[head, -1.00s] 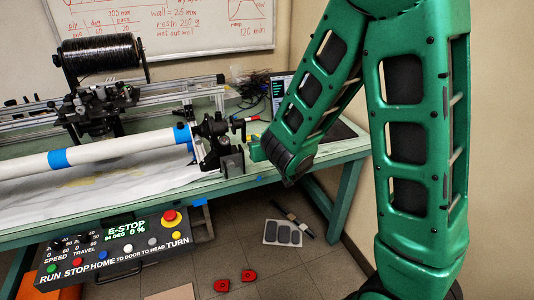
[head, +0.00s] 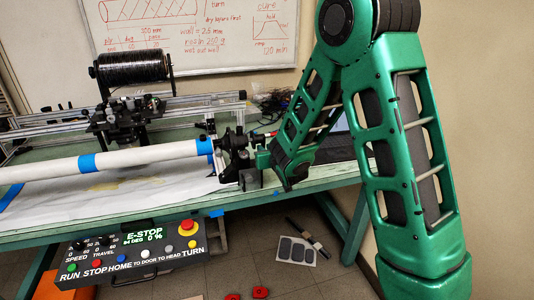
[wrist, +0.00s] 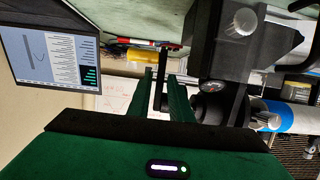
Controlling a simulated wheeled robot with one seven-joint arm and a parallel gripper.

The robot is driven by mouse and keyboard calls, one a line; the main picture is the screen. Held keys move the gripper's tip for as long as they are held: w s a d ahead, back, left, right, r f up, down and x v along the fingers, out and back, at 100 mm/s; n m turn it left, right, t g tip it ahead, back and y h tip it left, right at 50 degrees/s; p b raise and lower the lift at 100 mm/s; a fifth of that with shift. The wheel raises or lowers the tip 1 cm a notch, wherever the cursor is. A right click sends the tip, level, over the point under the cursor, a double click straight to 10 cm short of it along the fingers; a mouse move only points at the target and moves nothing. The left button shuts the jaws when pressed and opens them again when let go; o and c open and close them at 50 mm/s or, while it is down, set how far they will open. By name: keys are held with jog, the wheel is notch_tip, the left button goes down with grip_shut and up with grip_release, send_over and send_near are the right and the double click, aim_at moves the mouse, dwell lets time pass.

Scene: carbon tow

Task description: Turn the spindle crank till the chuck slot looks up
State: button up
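The white mandrel (head: 130,158) with blue bands lies across the bench and ends at the black chuck and spindle end (head: 232,143). The chuck slot is too small to make out. My gripper (head: 263,158) is at the right side of the spindle end. In the wrist view my two green fingers (wrist: 160,80) stand apart, with the dark crank bar (wrist: 160,92) between them. A light gap shows beside the bar, and I cannot see firm contact on both sides. The black spindle housing (wrist: 236,45) is just right of the fingers.
The control panel (head: 140,250) hangs at the bench front; its display reads E-STOP, apparently 94 DEG, 0 %. A black tow spool (head: 132,68) stands behind the mandrel. A laptop screen (wrist: 52,45) is close left of my gripper. Red pieces (head: 260,292) lie on the floor.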

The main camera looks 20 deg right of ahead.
jog(key=shift+w, duration=0.2)
grip_shut()
jog(key=shift+s+r+g, duration=0.1)
jog(key=shift+s+g, duration=0.05)
jog(key=shift+g, duration=0.65)
jog(key=shift+o, duration=1.6)
grip_release()
jog(key=shift+f+t, duration=0.2)
jog(key=shift+t, duration=0.1)
